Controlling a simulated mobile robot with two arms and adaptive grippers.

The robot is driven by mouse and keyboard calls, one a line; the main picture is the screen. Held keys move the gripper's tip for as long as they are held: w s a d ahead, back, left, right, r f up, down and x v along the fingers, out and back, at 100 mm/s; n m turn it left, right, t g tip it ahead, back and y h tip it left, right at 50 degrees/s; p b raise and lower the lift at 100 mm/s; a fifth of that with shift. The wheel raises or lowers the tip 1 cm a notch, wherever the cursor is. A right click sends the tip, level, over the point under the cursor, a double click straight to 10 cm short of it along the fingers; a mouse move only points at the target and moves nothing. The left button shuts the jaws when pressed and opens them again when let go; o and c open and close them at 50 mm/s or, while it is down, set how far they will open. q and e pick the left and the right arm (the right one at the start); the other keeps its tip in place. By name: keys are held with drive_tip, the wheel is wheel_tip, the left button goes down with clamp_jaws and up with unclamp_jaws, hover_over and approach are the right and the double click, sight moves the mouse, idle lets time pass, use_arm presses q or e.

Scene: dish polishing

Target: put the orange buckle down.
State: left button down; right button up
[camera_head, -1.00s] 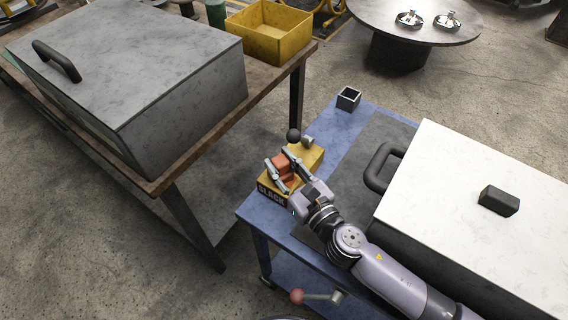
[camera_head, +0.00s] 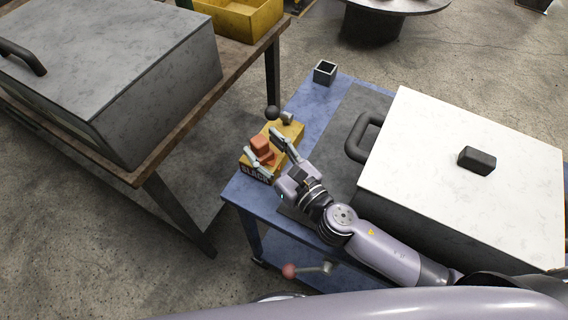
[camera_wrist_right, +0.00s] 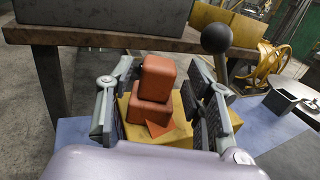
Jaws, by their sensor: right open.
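The orange buckle (camera_head: 261,147) rests on top of a yellow box (camera_head: 291,132) with dark lettering, on the blue table. It also shows in the right wrist view (camera_wrist_right: 156,88), as stacked orange blocks on the yellow surface. My right gripper (camera_head: 264,148) is open, with one finger on each side of the buckle. My left gripper is not in view.
A black ball knob (camera_head: 272,112) stands at the yellow box's far end. A small dark open cup (camera_head: 325,72) sits at the blue table's (camera_head: 244,186) far corner. A large white-topped case (camera_head: 430,145) fills the right. A grey case (camera_head: 110,70) stands on the wooden bench at left.

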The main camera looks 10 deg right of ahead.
drive_tip(key=b+v, duration=0.3)
drive_tip(key=v, duration=0.7)
drive_tip(key=shift+s, duration=0.25)
